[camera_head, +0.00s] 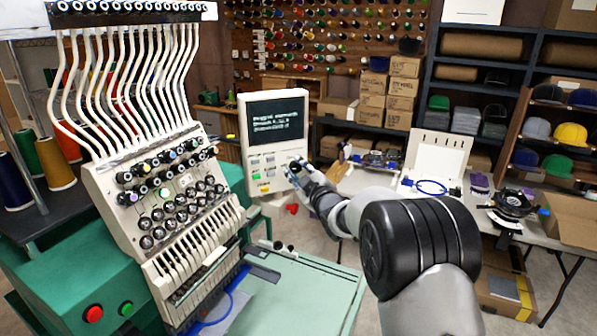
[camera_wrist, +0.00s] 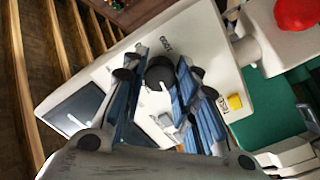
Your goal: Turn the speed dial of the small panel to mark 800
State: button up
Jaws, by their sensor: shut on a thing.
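The small panel (camera_head: 246,135) is a white upright box with a dark screen (camera_head: 277,119) of white text and several buttons below it. My gripper (camera_head: 297,167) is at the panel's lower right and hides the dial there. In the wrist view the panel (camera_wrist: 215,50) is tilted, and the round black speed dial (camera_wrist: 160,72) sits between the blue-padded fingers of my gripper (camera_wrist: 156,76). The fingers are shut on the dial. A white pointer line shows on it. Small printed marks (camera_wrist: 166,44) stand beside the dial, too small to read surely.
A multi-needle embroidery machine (camera_head: 130,190) with white thread tubes stands left of the panel. Its green base (camera_head: 60,285) has a red button (camera_head: 93,313). A yellow button (camera_wrist: 235,102) is near my fingers. A table (camera_head: 560,232) with hoops is at the right.

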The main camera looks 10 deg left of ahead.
jog(key=shift+m, duration=0.3)
jog(key=m, duration=0.4)
jog(key=shift+m+b, duration=0.4)
jog(key=m, duration=0.5)
jog(key=shift+p, duration=0.35)
jog(key=m+p, duration=0.1)
jog(key=m, duration=0.4)
jog(key=shift+m, duration=0.4)
jog(key=m+p, duration=0.1)
jog(key=m, duration=0.3)
jog(key=shift+m+p, duration=0.35)
jog(key=shift+m, duration=0.05)
jog(key=o, duration=1.1)
